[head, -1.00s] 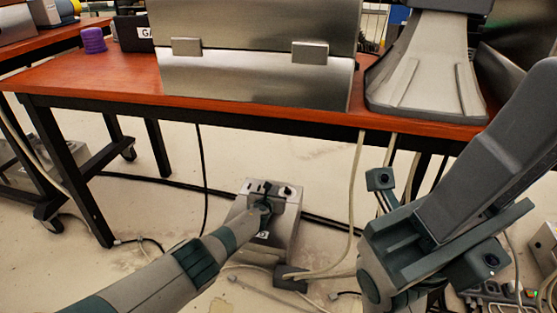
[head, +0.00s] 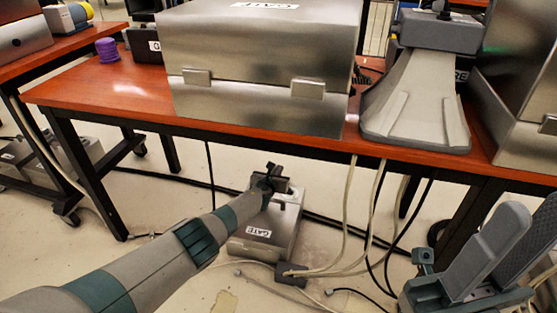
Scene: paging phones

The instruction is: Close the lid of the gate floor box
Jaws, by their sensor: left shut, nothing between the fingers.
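The gate floor box (head: 240,248) is a grey metal box on the floor under the table, with a white GATE label on its near part. My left gripper (head: 275,180) is at the far end of the box top, shut and empty. The gripper and forearm cover part of the top, so the lid's exact angle and any contact are unclear. My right gripper (head: 531,207) is at the lower right, partly cut off, away from the box; its jaw state is unclear.
A red-topped table (head: 110,88) stands over the box, carrying a large metal case (head: 255,50) and a grey stand (head: 415,105). Black and pale cables run over the floor around the box. A small dark block (head: 291,273) lies at its near right corner.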

